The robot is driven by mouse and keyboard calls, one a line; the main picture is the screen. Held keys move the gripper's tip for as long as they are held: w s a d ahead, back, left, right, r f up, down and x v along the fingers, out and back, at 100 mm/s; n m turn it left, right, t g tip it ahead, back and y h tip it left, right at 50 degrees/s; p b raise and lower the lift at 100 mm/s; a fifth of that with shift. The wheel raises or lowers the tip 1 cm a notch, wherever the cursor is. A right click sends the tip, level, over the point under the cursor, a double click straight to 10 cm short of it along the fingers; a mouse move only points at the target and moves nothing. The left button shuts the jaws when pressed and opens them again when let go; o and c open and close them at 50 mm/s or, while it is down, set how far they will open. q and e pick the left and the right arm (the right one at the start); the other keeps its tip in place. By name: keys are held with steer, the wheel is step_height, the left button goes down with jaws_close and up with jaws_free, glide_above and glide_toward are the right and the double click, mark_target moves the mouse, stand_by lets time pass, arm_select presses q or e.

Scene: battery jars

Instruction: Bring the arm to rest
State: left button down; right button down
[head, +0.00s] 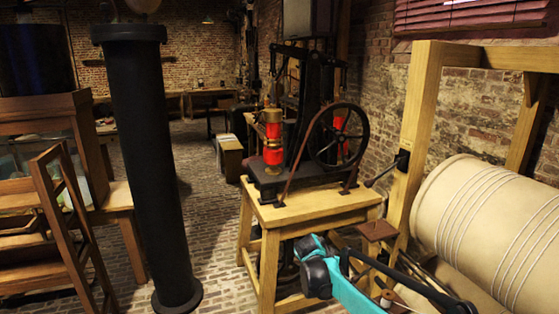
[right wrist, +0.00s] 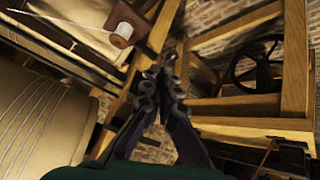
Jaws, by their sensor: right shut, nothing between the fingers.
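My right arm (head: 345,290), teal and black, comes in at the bottom right of the head view, in front of the wooden stand and beside the big drum. Its fingertips are hard to make out there. In the right wrist view my right gripper (right wrist: 160,78) has its dark fingers together at the tips, with nothing between them. My left arm and gripper are not in view.
A wooden stand (head: 310,212) carries a machine with a black wheel (head: 339,137) and red coils. A wooden frame (head: 418,110) holds a cream drum (head: 490,215) at right. A black column (head: 150,170) and ladder (head: 68,230) stand left. Brick floor (head: 215,215) between is clear.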

steer(key=s+r+n+y, duration=0.2)
steer(key=s+r, duration=0.2)
steer(key=s, duration=0.5)
steer(key=s+r+n+y, duration=0.15)
steer(key=s+r, duration=0.25)
steer(key=s, duration=0.4)
steer(key=s+a+f+n+t+y, duration=0.1)
steer(key=s+f+n, duration=0.1)
steer(key=s, duration=0.7)
steer(key=s+a+f+n+t+y, duration=0.1)
steer(key=s+f+n, duration=0.1)
steer(key=s, duration=0.8)
steer(key=shift+a+f+y, duration=0.2)
steer(key=shift+f+y, duration=0.15)
steer(key=shift+f, duration=0.2)
steer(key=shift+w, duration=0.1)
